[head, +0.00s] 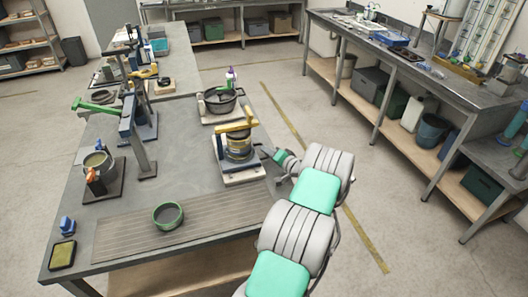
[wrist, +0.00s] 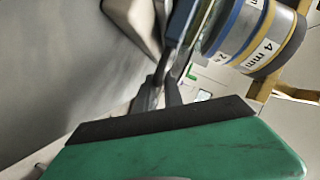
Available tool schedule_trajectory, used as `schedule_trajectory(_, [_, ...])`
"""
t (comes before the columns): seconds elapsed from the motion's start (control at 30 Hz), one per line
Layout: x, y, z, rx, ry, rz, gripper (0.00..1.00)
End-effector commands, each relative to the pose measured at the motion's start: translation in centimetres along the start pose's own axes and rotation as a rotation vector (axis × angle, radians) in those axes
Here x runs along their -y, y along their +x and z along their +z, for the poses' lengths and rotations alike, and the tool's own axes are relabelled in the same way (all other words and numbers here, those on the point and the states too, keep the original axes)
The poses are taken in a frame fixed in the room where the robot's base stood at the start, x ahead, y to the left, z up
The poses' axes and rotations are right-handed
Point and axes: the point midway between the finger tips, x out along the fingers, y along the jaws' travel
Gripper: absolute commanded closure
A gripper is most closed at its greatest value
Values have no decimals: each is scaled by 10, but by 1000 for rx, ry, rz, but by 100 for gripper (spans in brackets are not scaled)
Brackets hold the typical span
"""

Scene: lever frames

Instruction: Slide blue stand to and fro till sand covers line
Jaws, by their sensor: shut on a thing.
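A sieve stack (head: 238,147) with yellow and blue rings stands on a pale base (head: 243,175) at the right edge of the near table, under a yellow bar (head: 236,127). In the wrist view the stack (wrist: 262,38) carries a "4 mm" label. A dark blue upright (wrist: 182,20) of its stand runs beside it. My gripper (head: 266,152) reaches in from the right. In the wrist view its dark fingers (wrist: 160,92) are shut on a part of the blue stand, partly hidden by the green gripper body. I cannot make out the sand or the line.
A black pot (head: 220,100) stands behind the stack. A green-rimmed bowl (head: 168,215) sits on the grooved strip at the front. A blue lever frame (head: 127,115) and a bucket (head: 97,162) stand to the left.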

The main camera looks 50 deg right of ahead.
Motion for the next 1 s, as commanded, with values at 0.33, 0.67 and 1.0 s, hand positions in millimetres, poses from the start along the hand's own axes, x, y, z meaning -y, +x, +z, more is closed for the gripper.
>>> schedule_trajectory(0.33, [-1, 0, 4, 7, 5, 1, 67])
schedule_trajectory(0.67, [-2, -9, 4, 4, 6, 2, 67])
schedule_trajectory(1.0, [-3, -72, 4, 5, 6, 2, 67])
